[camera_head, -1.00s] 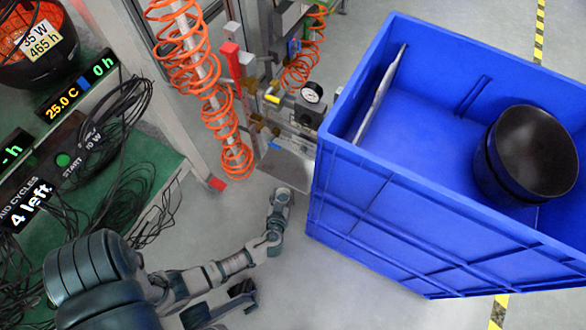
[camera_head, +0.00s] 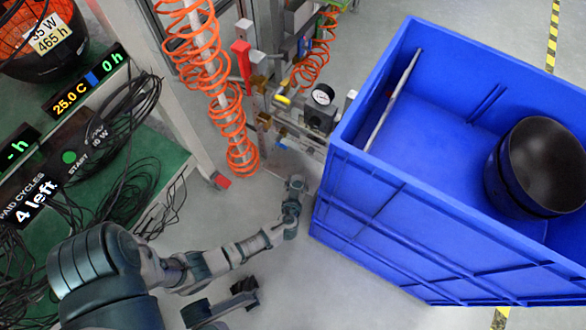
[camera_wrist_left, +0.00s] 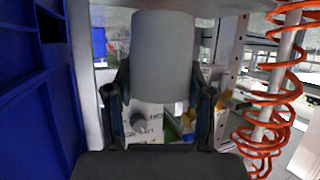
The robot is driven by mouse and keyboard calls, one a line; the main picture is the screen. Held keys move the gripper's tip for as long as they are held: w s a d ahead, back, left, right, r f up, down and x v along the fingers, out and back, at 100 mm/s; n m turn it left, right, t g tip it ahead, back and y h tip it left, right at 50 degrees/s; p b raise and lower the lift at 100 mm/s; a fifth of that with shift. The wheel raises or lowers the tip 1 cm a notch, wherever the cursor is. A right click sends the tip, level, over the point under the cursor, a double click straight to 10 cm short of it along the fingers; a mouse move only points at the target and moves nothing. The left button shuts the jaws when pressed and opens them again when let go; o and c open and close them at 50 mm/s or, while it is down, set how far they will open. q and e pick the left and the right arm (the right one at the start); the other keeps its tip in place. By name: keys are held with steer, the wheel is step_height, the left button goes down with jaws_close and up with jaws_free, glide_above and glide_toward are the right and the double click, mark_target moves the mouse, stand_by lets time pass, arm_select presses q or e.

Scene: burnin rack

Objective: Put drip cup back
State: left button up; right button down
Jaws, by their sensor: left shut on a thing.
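In the left wrist view, a plain grey cylindrical cup (camera_wrist_left: 163,62) stands upright between the two dark fingers of my left gripper (camera_wrist_left: 160,103), which is shut on it. In the head view, my left gripper (camera_head: 296,185) is low in front of the rack's valve-and-gauge panel, just left of the blue crate. The cup cannot be made out in the head view.
A pressure gauge (camera_head: 322,95) and orange coiled hoses (camera_head: 203,75) are near the gripper. Loose black cables (camera_head: 120,180) lie at left.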

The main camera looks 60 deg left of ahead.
arm_select(q)
steer(key=w, duration=0.1)
steer(key=w+a, duration=0.1)
steer(key=w, duration=0.1)
steer(key=shift+w+r, duration=0.1)
steer(key=shift+w, duration=0.15)
steer(key=x, duration=0.4)
steer(key=shift+w+d, duration=0.2)
steer(key=shift+w, duration=0.15)
steer(key=shift+d+f, duration=0.25)
steer(key=shift+f, duration=0.4)
steer(key=shift+a+f, duration=0.2)
steer(key=shift+f, duration=0.05)
steer(key=shift+d+f, duration=0.1)
steer(key=shift+f, duration=0.2)
steer(key=o, duration=1.3)
steer(key=shift+o, duration=0.2)
steer(key=v, duration=1.2)
